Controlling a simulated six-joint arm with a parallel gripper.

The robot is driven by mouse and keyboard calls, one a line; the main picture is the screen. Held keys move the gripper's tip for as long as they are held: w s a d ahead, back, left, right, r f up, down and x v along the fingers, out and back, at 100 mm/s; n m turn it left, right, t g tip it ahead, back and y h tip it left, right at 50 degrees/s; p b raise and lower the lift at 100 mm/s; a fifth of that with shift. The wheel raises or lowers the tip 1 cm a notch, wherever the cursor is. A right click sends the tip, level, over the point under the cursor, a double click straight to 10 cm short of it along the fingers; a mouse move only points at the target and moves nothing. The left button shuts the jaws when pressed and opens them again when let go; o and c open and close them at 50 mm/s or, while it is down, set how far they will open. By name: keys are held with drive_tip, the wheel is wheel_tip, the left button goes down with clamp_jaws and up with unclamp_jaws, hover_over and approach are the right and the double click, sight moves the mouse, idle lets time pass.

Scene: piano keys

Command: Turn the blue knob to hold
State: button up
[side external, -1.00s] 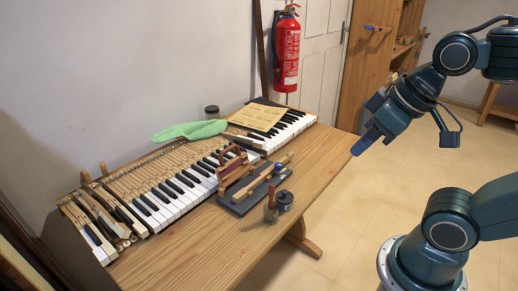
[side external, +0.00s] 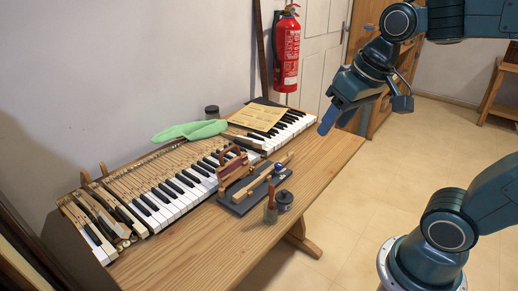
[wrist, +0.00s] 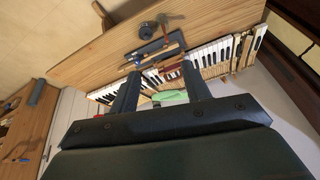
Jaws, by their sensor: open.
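The blue knob (side external: 278,168) is a small round blue piece at the right end of a dark base board (side external: 246,201) on the wooden table. The board also carries a wooden bar and a reddish-brown handled piece (side external: 232,168). In the wrist view the board (wrist: 157,50) lies beyond my fingers, and the knob is too small to make out surely. My gripper (side external: 328,122) is above and to the right of the table's right end, well apart from the knob. In the wrist view its two fingers (wrist: 160,95) stand apart with nothing held between them.
The table's front left (side external: 195,250) is clear.

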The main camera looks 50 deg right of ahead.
drive_tip(key=w+d+m+g, duration=0.1)
drive_tip(key=w+d+m, duration=0.25)
drive_tip(key=w, duration=0.55)
drive_tip(key=m+g, duration=0.4)
drive_tip(key=m, duration=0.4)
hover_over(278, 164)
wheel_tip(278, 164, down, 17)
drive_tip(key=shift+s+n, duration=0.1)
drive_tip(key=shift+n, duration=0.15)
wheel_tip(278, 164, down, 14)
drive_tip(key=shift+a+r, duration=0.1)
drive_tip(key=c, duration=1)
